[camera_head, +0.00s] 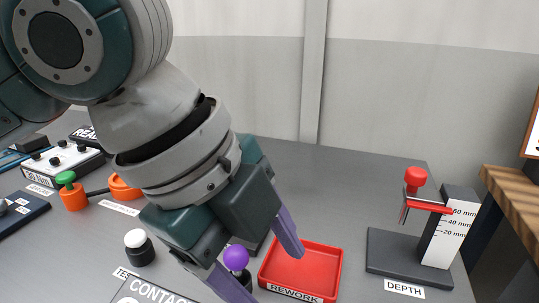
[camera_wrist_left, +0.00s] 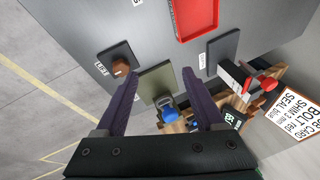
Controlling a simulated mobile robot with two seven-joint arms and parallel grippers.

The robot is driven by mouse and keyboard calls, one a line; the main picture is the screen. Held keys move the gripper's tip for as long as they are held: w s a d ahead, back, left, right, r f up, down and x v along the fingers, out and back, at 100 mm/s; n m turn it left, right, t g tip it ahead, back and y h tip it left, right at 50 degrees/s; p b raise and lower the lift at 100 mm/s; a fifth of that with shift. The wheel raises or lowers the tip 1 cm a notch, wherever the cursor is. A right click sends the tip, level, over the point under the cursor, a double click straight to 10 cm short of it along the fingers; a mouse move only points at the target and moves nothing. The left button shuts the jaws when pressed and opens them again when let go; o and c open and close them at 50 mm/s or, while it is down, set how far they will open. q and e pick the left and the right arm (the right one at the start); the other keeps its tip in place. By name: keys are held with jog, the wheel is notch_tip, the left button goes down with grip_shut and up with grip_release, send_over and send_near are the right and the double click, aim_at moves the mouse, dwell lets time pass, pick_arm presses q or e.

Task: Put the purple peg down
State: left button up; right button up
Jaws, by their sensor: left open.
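The purple peg's round head (camera_head: 236,257) shows in the head view beside the lower finger of my left gripper (camera_head: 270,276). The purple peg cannot be made out there. My right gripper is not in view.
A red REWORK tray (camera_head: 300,268) lies right of the gripper. The DEPTH gauge (camera_head: 445,230) stands farther right. A black post with a white cap (camera_head: 137,241) and a CONTACT plate (camera_head: 150,293) are at left. A blue-topped item (camera_wrist_left: 169,116) shows beyond the fingers in the wrist view.

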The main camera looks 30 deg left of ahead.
pick_arm(q)
jog(key=s+a+f+n+y, duration=0.1)
jog(key=s+f+n, duration=0.1)
jog(key=n, duration=0.3)
jog(key=s+a+f+n, duration=0.2)
jog(key=s+n, duration=0.3)
jog(key=s+a+f+n+y, duration=0.1)
jog(key=s+a+f+n, duration=0.1)
jog(key=n, duration=0.3)
jog(key=shift+s+f+n+y, duration=0.3)
jog(key=shift+s+f+n, duration=0.1)
jog(key=shift+s, duration=0.4)
jog(key=shift+s+a+f+n, duration=0.1)
jog(key=shift+s+a+n, duration=0.15)
jog(key=shift+s+n, duration=0.05)
